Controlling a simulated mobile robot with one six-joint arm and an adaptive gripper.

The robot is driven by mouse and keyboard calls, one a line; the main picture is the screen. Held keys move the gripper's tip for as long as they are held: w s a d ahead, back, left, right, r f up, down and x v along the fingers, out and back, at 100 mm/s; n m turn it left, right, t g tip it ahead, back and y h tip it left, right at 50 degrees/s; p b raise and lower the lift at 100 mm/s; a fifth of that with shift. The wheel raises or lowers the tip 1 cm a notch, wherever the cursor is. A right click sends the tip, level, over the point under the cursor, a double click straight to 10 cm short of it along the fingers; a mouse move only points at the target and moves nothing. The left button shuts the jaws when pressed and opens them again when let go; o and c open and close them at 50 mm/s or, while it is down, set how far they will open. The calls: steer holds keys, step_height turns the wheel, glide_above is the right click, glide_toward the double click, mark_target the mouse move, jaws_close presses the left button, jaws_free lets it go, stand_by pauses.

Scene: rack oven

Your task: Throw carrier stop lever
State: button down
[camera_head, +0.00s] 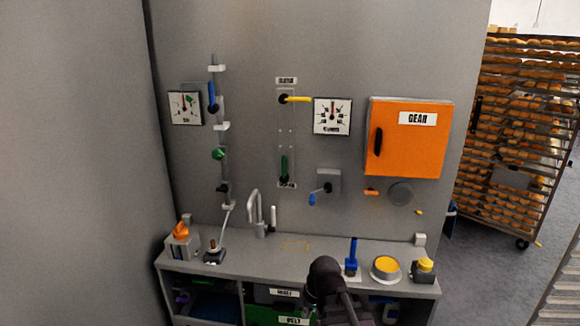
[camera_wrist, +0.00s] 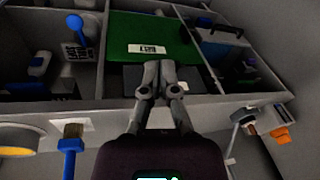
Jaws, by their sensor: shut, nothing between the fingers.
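No label I can read names the carrier stop lever, so I cannot tell which one it is. On the back wall, a yellow lever (camera_head: 296,99) points right under a small blurred label. A green lever (camera_head: 284,168) stands upright below it, with another blurred label. A blue lever (camera_head: 312,198) hangs down-left from a grey wall plate. My gripper (camera_wrist: 155,68) is shut and empty, in front of the bench's lower shelves, apart from all these levers.
On the bench (camera_head: 235,258) stand a tap (camera_head: 257,212), an upright blue handle (camera_head: 352,255), a yellow-topped round dish (camera_head: 387,267) and a yellow button (camera_head: 425,266). An orange GEAR cabinet (camera_head: 408,145) hangs at right. A green box (camera_wrist: 150,38) sits on the lower shelf.

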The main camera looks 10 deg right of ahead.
steer(key=w+a+r+m+t+y+p, duration=0.2)
steer(key=w+r+m+t+y+p, duration=0.35)
steer(key=w+r, duration=1)
steer(key=w+d+r+m+t+h+p, duration=0.2)
steer(key=w+d+r+m+t+p, duration=0.1)
steer(key=w+d+r+m+t, duration=0.6)
steer(key=w+d+r+t, duration=0.1)
steer(key=w+r, duration=0.2)
steer(key=w, duration=0.1)
steer(key=shift+d, duration=0.25)
steer(key=shift+h, duration=0.25)
